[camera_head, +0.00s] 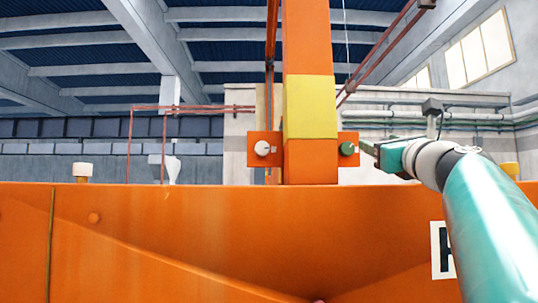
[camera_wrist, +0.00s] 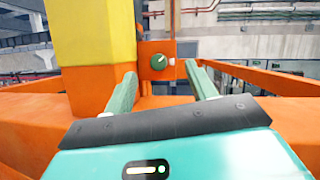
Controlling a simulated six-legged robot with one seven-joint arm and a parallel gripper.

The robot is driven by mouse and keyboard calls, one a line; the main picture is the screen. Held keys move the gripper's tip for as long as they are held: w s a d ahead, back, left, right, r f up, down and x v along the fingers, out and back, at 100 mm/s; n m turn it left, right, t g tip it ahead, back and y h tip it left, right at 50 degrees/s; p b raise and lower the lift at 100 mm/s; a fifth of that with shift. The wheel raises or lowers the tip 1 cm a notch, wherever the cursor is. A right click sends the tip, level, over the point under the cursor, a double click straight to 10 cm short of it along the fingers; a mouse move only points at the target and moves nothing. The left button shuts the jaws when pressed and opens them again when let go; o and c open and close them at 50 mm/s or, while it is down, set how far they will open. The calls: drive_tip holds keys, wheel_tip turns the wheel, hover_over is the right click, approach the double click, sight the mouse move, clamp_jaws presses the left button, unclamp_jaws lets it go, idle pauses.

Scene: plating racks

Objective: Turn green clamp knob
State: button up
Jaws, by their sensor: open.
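The green clamp knob (camera_head: 347,149) sits on an orange plate to the right of the orange post in the head view. In the wrist view the green knob (camera_wrist: 158,62) has a pale pointer line and faces me on its orange plate (camera_wrist: 172,46). My gripper (camera_head: 368,148) comes in from the right in the head view, with its tips close to the knob. In the wrist view my gripper (camera_wrist: 162,78) has its two green fingers apart, with the knob seen between and beyond their tips. Nothing is between the fingers. I cannot tell the exact gap to the knob.
An orange post (camera_head: 310,60) with a yellow band (camera_head: 311,106) stands beside the knob. A white knob (camera_head: 262,148) is on the post's left plate. A wide orange beam (camera_head: 200,240) runs below. An orange rail (camera_wrist: 245,76) runs at right in the wrist view.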

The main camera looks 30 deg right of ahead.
sight(348, 148)
drive_tip(key=w+d, duration=0.1)
drive_tip(key=w, duration=0.2)
drive_tip(key=w+d, duration=0.1)
drive_tip(key=w, duration=0.3)
drive_tip(key=w+d, duration=0.1)
drive_tip(key=w, duration=0.3)
drive_tip(key=shift+w+d, duration=0.25)
drive_tip(key=shift+d, duration=0.05)
drive_tip(key=shift+w+d+r, duration=0.2)
drive_tip(key=shift+w+r, duration=0.1)
drive_tip(key=shift+w, duration=0.1)
drive_tip(key=shift+s+a, duration=0.1)
drive_tip(key=shift+c, duration=1)
drive_tip(key=c, duration=0.8)
